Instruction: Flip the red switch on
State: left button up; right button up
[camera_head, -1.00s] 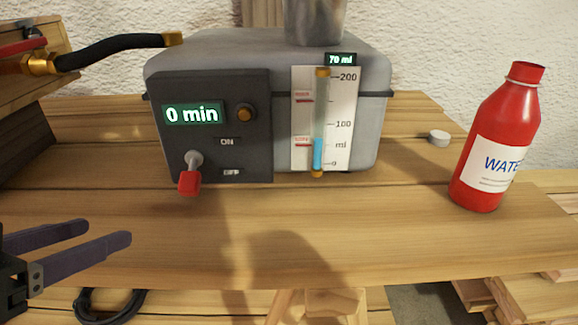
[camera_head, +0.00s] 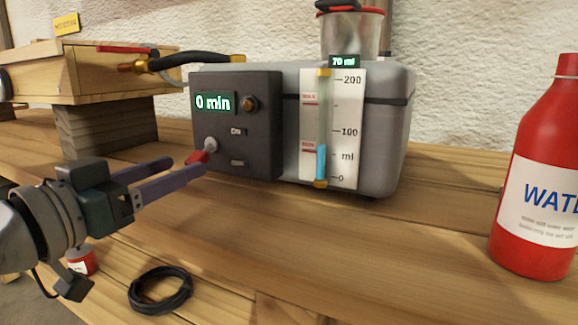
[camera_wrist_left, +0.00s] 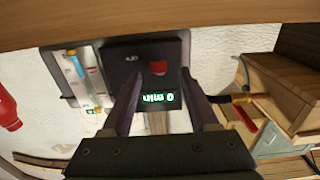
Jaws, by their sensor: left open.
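The red switch (camera_head: 197,158) is a lever with a red tip on the dark control panel (camera_head: 262,150) of a grey steam tank. Its tip points down, towards the lower label and away from the "ON" label. My left gripper (camera_head: 187,166) is open and empty. Its two dark fingers reach towards the panel, with the tips close to the red tip; I cannot tell if they touch it. In the left wrist view, which shows the scene upside down, the red tip (camera_wrist_left: 158,68) appears between the open fingers (camera_wrist_left: 162,90). My right gripper is not in view.
A red water bottle (camera_head: 545,190) stands at the right. A hose (camera_head: 200,57) with brass fittings lies by a wooden box (camera_head: 85,75) at the left. A coiled black cable (camera_head: 160,290) lies low in front. The worktop before the tank is clear.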

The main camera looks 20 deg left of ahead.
aim_at(195, 157)
pick_arm(q)
jog(key=shift+w+d+b, duration=0.15)
jog(key=shift+w+b, duration=0.1)
jog(key=shift+w, duration=0.9)
jog(key=shift+w+d+b, duration=0.15)
jog(key=shift+w+b, duration=0.1)
jog(key=shift+w, duration=0.85)
grip_shut()
